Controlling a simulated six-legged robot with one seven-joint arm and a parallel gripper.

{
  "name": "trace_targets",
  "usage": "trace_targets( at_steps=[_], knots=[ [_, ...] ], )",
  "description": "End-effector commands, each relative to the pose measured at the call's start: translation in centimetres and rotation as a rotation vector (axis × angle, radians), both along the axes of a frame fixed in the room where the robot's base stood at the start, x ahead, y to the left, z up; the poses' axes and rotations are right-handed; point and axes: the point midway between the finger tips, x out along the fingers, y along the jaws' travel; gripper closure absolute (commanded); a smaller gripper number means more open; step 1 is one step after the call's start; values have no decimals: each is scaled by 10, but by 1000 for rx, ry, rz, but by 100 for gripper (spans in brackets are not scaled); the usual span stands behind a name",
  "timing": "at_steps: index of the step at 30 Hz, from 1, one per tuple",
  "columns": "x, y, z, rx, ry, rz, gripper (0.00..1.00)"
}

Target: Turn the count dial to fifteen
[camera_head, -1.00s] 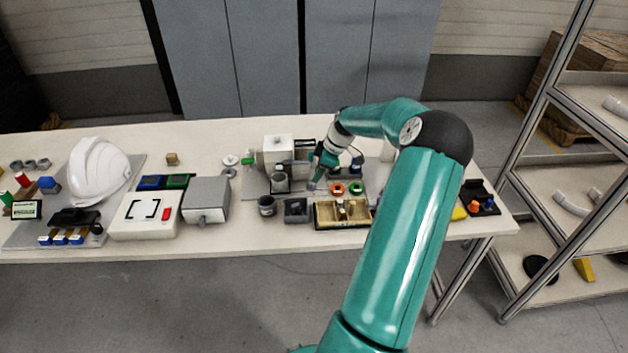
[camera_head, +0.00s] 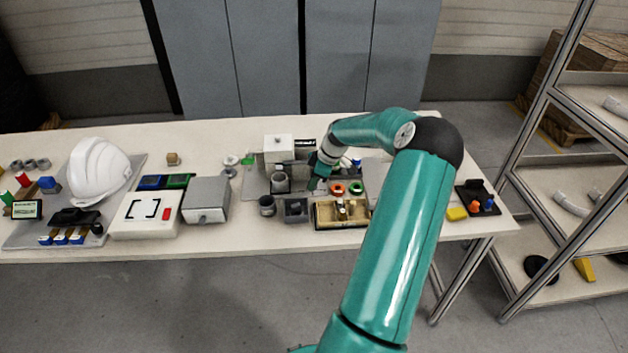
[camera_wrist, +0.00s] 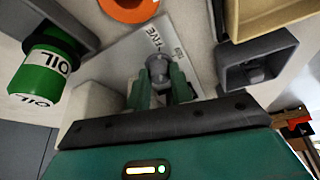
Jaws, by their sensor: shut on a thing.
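The count dial shows in the wrist view as a small grey knob (camera_wrist: 158,66) on a pale plate (camera_wrist: 118,60). The plate carries printed words; one reads FIVE, and another beside it is too small to read. My gripper (camera_wrist: 161,88) has its two green fingers on either side of the knob, closed on it. In the head view my gripper (camera_head: 313,184) is low over the table between the grey machine and the orange ring; the knob is too small to make out there. The dial's exact setting cannot be read.
Close by are a green OIL container (camera_wrist: 44,76), an orange ring (camera_head: 337,188), a tan tray (camera_head: 325,222) and a dark grey bin (camera_head: 296,209). A grey machine (camera_head: 277,150) stands behind left. A white helmet (camera_head: 98,172) lies far left.

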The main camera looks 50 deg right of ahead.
Motion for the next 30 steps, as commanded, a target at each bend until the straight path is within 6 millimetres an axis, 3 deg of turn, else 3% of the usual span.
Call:
trace_targets(
  at_steps=[11,30],
  knots=[
    [0,1,1,-4,0,-152,100],
    [1,6,1,-4,-1,-735,100]
  ],
)
